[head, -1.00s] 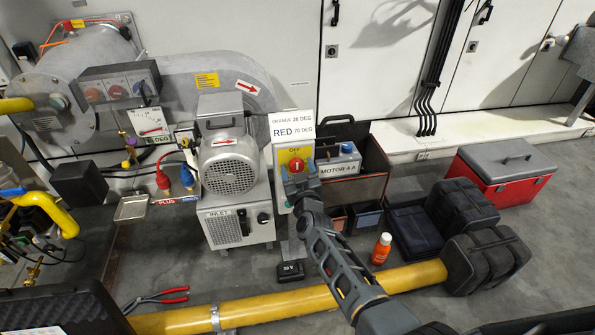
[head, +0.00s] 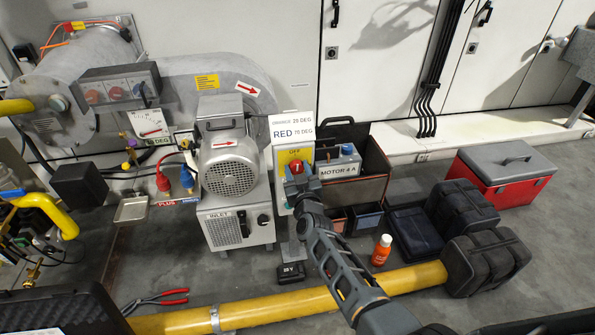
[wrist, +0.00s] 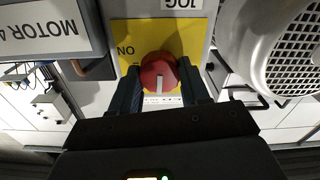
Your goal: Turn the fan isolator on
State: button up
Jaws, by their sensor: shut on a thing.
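The fan isolator is a grey box with a yellow plate (head: 307,156) and a red rotary knob (head: 295,166), beside the fan motor. In the wrist view the red knob (wrist: 159,72) sits between the two dark fingers of my gripper (wrist: 160,88), which is shut on it. The wrist picture is upside down, with ON at left and JOG at top. The knob's white mark points down there, towards the OFF side, which the head view shows at the plate's top. In the head view my gripper (head: 301,182) partly covers the knob and lower plate.
The fan motor (head: 230,165) stands close on the left. A box labelled MOTOR 4 A (head: 340,168) is close on the right. A yellow pipe (head: 270,308) runs across the floor below. An orange bottle (head: 381,250) and black cases (head: 485,260) stand at right.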

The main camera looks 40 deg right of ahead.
jog(key=m, duration=0.4)
jog(key=shift+m, duration=0.3)
jog(key=m, duration=0.4)
jog(key=shift+f+b, duration=0.1)
jog(key=shift+b, duration=0.3)
jog(key=m+b, duration=0.1)
jog(key=m, duration=0.4)
jog(key=shift+m+b, duration=0.35)
jog(key=shift+m, duration=1.45)
jog(key=o, duration=1.1)
jog(key=shift+d, duration=0.1)
jog(key=shift+c, duration=0.2)
jog(key=shift+s, duration=0.1)
